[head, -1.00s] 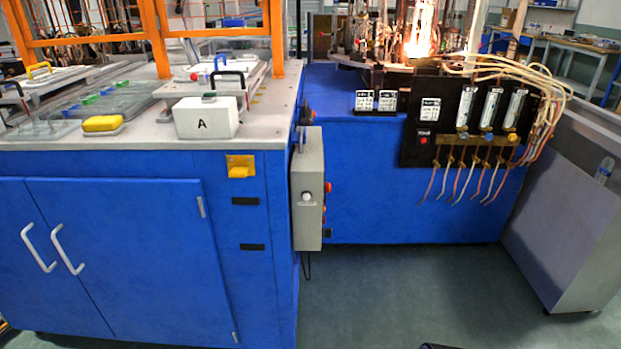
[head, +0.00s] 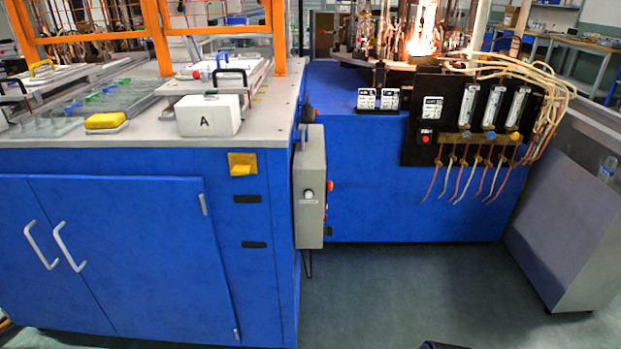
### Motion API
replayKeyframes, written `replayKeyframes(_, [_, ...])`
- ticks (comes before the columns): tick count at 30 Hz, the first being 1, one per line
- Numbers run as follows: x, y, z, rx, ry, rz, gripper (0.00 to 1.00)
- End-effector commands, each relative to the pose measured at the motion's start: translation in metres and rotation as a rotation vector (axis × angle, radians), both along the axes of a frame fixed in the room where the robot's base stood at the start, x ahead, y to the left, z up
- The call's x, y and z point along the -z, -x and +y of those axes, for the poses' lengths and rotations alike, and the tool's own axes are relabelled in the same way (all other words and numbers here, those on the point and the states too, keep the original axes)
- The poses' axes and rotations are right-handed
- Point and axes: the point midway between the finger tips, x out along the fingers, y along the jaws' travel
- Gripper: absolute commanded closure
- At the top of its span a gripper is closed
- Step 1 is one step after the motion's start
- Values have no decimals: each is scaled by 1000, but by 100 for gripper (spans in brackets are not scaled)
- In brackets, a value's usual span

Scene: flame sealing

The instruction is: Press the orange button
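A grey control box (head: 309,190) hangs on the right end of the near blue cabinet. Its front face carries a round white-and-black knob. On its right side, seen edge-on, a red button (head: 331,185) sticks out, with smaller reddish or orange buttons (head: 326,208) below it. They are too small and oblique for me to tell their exact colour or shape. My gripper is not in view. A small dark shape at the bottom edge cannot be made out.
The near blue cabinet (head: 120,250) has a worktop with a white box marked A (head: 208,116) and a yellow block (head: 105,121). A flame (head: 420,40) burns above the far blue machine. A grey cabinet (head: 570,220) stands right. The green floor (head: 400,290) between is clear.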

Motion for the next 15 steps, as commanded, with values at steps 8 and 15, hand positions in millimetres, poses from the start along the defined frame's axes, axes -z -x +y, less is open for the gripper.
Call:
replayKeyframes(8, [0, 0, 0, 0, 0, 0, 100])
replayKeyframes(15, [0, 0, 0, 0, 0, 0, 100])
